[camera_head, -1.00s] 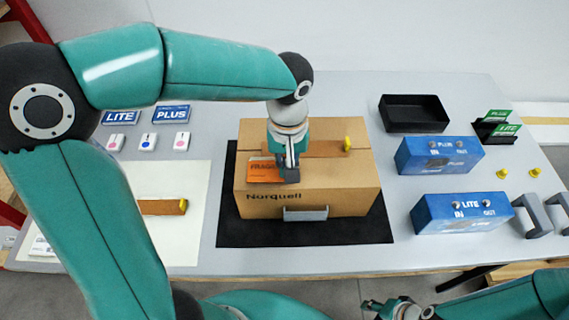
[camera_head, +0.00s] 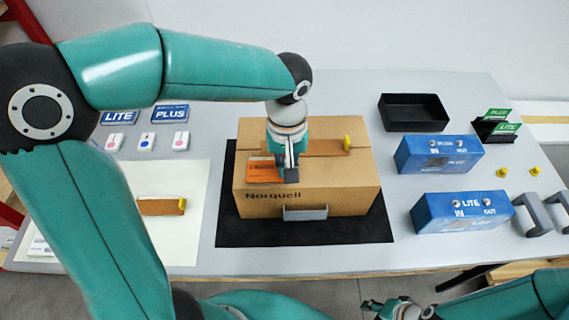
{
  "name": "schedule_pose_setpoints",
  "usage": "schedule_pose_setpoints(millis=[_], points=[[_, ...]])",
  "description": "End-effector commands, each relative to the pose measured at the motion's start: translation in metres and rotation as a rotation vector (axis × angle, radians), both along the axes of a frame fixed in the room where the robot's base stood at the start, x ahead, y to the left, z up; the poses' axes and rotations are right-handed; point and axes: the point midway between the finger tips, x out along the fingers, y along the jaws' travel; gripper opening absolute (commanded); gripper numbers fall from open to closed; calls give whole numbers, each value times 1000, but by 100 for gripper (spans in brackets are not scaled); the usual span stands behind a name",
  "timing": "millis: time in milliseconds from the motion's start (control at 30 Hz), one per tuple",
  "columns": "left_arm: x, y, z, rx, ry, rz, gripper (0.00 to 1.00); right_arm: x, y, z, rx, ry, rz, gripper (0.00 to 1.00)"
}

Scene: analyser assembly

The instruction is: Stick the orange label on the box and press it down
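The cardboard box (camera_head: 335,192), marked Norquell, sits on a black mat (camera_head: 235,230) in the middle of the table. The orange label (camera_head: 262,171) lies at the left of the box's top, near its front edge. My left gripper (camera_head: 290,175) points down at the label's right end; it covers that end, and whether its fingers are apart or together is unclear. I cannot tell whether the label is flat against the box all over. My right gripper (camera_head: 383,308) is low at the bottom edge, away from the box, with its fingers apart.
Blue LITE (camera_head: 465,212) and PLUS (camera_head: 438,154) units stand right of the box, with a black tray (camera_head: 413,113) behind. Grey handles (camera_head: 535,215) and yellow knobs (camera_head: 502,172) lie at the far right. A white sheet (camera_head: 185,225) lies left.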

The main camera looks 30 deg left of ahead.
Motion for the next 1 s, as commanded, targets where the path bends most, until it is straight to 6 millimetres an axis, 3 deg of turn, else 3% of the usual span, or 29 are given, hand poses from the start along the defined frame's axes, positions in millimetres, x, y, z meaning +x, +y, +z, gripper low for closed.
schedule_pose_setpoints(millis=[167, 200, 367, 733, 1000], points=[[0, 0, 0, 0, 0, 0, 0, 0, 0, 0, 0, 0, 0, 40], [0, 0, 0, 0, 0, 0, 10, 0, 0, 0, 0, 0, 0, 40], [0, 0, 0, 0, 0, 1, 36, 0, 0, 0, 0, 0, 0, 40], [0, 0, 3, 0, 0, 1, 36, 0, 0, 2, 0, 0, 0, 40], [0, 0, 21, 0, -1, 1, 36, 0, 0, 17, 0, 0, 0, 40]])
